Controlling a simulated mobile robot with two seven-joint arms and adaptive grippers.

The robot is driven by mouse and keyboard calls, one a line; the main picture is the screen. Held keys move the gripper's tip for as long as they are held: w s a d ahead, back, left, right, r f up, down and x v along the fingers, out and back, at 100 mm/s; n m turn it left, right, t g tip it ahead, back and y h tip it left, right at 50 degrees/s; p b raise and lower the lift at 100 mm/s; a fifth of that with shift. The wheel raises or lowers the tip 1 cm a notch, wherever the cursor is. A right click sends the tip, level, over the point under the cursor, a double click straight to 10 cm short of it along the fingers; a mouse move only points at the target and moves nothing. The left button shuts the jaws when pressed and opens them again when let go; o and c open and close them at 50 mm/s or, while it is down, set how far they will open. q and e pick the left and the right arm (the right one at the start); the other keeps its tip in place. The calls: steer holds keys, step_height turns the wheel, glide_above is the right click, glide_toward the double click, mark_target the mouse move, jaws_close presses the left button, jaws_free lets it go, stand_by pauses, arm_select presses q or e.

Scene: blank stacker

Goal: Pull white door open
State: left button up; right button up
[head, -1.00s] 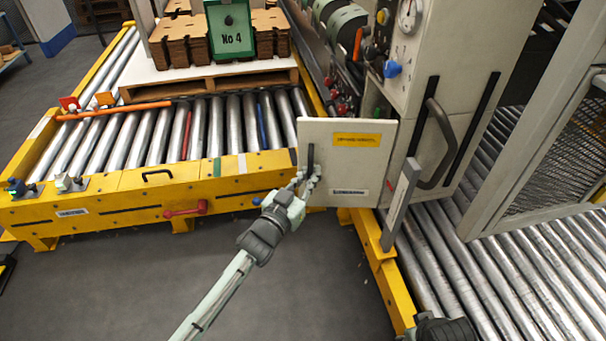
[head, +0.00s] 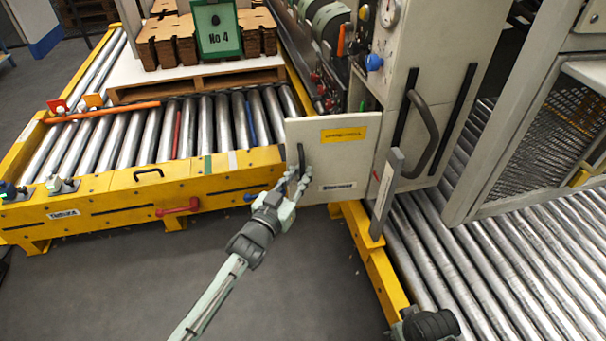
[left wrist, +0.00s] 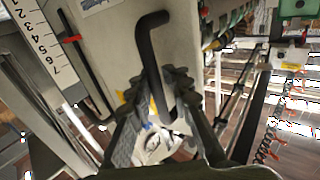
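The white door (head: 335,175) is a flat panel with a yellow label, in the middle of the head view. It stands out to the left from the grey-white cabinet (head: 428,90), with a dark gap behind its top edge. Its black bar handle (head: 302,156) is near its left edge and also shows large in the left wrist view (left wrist: 154,55). My left gripper (head: 296,184) is at the handle's lower part. In the left wrist view my left gripper's fingers (left wrist: 152,92) are apart, with the handle between them. My right gripper's fingers are not visible.
A yellow-framed roller conveyor (head: 130,185) with a pallet (head: 195,85) lies left. More rollers (head: 490,270) and a mesh guard (head: 560,130) lie right. A grey post (head: 386,195) stands by the door's right edge. Floor is clear at the lower left.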

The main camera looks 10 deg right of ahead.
arm_select(q)
steer(key=shift+o, duration=1.2)
steer(key=shift+s+d, duration=0.1)
steer(key=v, duration=1.2)
